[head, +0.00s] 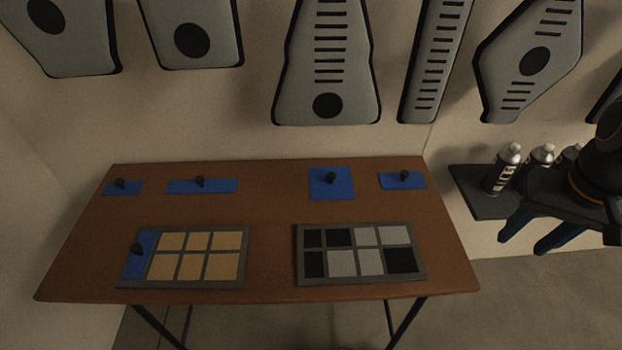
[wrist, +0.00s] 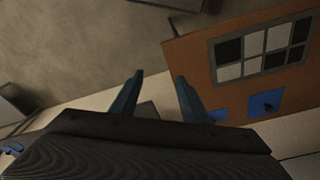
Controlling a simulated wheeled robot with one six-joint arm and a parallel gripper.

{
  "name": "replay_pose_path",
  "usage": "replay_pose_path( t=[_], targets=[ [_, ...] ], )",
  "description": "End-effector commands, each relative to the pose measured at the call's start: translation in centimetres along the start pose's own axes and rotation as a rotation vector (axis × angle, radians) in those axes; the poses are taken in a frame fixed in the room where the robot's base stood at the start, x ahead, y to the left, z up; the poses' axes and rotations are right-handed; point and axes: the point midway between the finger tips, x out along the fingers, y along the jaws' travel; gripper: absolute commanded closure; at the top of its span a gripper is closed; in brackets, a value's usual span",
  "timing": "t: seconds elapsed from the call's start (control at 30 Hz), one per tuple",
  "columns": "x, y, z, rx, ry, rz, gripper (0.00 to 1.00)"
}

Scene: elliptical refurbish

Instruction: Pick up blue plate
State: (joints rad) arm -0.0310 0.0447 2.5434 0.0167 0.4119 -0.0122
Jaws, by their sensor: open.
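Several blue plates with black knobs lie on the brown table. Along its back edge are a small plate (head: 109,189) at far left, a wide plate (head: 221,187), a square plate (head: 320,188) and a small plate (head: 416,183) at right. Another blue plate (head: 138,263) lies in the left end of the left tray. Two blue plates show in the wrist view, one with its knob (wrist: 257,106). My gripper (head: 527,235) is open and empty, right of the table and apart from every plate. Its two blue fingers (wrist: 158,78) also show in the wrist view.
A grey tray (head: 183,285) with tan cells and a grey tray (head: 362,280) with black and grey cells sit on the table (head: 272,240). Spray cans (head: 502,168) stand on a dark shelf (head: 473,198) near my arm. Grey panels (head: 326,60) hang on the wall.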

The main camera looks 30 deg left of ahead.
Motion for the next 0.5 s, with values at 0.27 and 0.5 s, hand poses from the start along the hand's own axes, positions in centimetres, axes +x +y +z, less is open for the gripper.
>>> replay_pose_path(
  t=[0.27, 0.5],
  targets=[
    [3.7, -12.8, -7.6, -0.262, 0.133, -0.081, 0.58],
    [7.2, -28.2, -10.3, -0.504, 0.271, -0.163, 0.58]
  ],
)
